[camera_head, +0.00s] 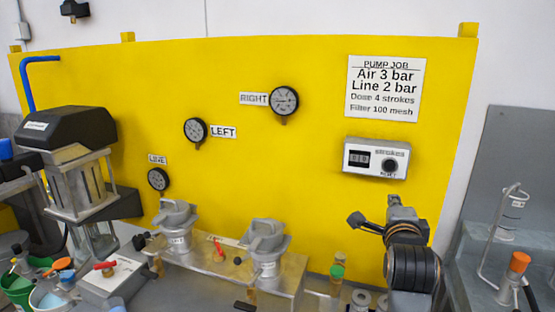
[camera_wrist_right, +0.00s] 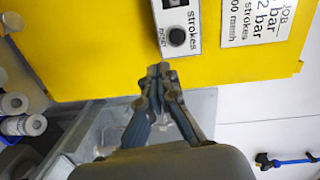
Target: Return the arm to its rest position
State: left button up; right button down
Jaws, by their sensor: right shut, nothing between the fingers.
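My right arm reaches up from the lower right in the head view, with its gripper (camera_head: 394,204) in front of the yellow panel, below the white strokes counter (camera_head: 375,159). In the right wrist view the two fingers of the right gripper (camera_wrist_right: 160,69) meet at their tips and hold nothing. There the tips appear just under the counter's black knob (camera_wrist_right: 177,37); whether they touch anything cannot be told. My left gripper is not in sight.
The yellow panel (camera_head: 300,180) carries several gauges and a sign (camera_head: 385,88). A metal block (camera_head: 210,258) with two grey lidded cups stands below. A grey stand with an orange-capped tool (camera_head: 518,263) is at right.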

jog(key=s+a+f+n+g+y, duration=0.25)
jog(key=s+f+n, duration=0.3)
jog(key=f, duration=0.55)
jog(key=s+a+f+n+g+y, duration=0.1)
jog(key=s+a+f+n+g, duration=0.15)
jog(key=s+f+n, duration=0.6)
jog(key=s+a+f+n+g+y, duration=0.1)
jog(key=s+a+f+n+g, duration=0.25)
jog(key=s+f, duration=0.55)
jog(key=s+a+f+n+g+y, duration=0.2)
jog(key=s+f+n+g, duration=0.4)
jog(key=s, duration=0.6)
notch_tip(320, 180, down, 30)
jog(key=s+b, duration=0.2)
jog(key=s, duration=0.1)
jog(key=s+d+f+b, duration=0.2)
jog(key=s+d+f, duration=0.1)
jog(key=s+f, duration=1.3)
jog(key=shift+f, duration=0.75)
